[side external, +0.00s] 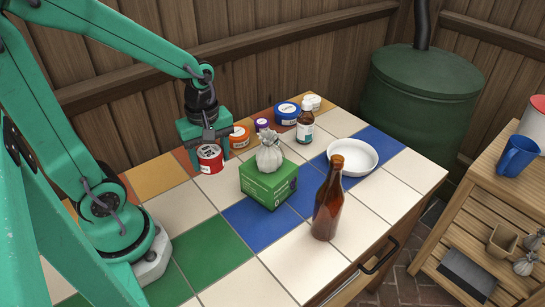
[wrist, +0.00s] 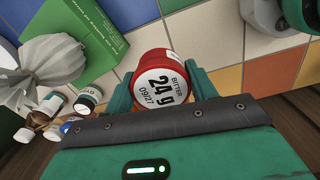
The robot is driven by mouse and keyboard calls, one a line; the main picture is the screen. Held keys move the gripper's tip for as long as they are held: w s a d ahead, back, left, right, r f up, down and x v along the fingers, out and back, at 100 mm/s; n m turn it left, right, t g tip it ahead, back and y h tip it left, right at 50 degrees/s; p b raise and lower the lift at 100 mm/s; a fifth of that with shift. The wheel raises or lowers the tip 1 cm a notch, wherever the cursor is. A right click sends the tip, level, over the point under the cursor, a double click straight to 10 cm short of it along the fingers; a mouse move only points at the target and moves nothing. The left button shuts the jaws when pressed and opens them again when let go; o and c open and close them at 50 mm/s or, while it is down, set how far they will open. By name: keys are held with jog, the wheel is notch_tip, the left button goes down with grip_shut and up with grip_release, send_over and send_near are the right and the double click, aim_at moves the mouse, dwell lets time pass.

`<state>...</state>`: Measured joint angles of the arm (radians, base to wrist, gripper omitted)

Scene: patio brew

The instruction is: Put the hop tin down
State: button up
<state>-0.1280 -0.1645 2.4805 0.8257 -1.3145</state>
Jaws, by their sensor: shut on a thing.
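The hop tin (side external: 209,158) is a small red tin with a white label, at the back left part of the tiled table. In the wrist view the hop tin (wrist: 162,80) shows a label reading "BITTER 24 g 09/27". My gripper (side external: 207,150) is shut on it, with a green finger on each side in the wrist view (wrist: 163,88). The tin is at or just above the table tiles; I cannot tell whether its base touches them.
An orange tin (side external: 239,137) stands close right of my gripper. A green box (side external: 268,187) bears a tied grey sack (side external: 269,155). A brown bottle (side external: 327,205) and white bowl (side external: 353,158) stand rightward.

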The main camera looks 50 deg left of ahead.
jog(key=a+f, duration=0.2)
jog(key=a, duration=0.2)
jog(key=a+f, duration=0.2)
jog(key=a, duration=0.1)
jog(key=a+f, duration=0.3)
jog(key=a, duration=0.1)
jog(key=shift+a, duration=0.35)
jog(key=shift+f, duration=2)
jog(key=shift+f, duration=0.15)
jog(key=o, duration=1)
jog(key=shift+s+r, duration=0.1)
jog(key=shift+r, duration=6.05)
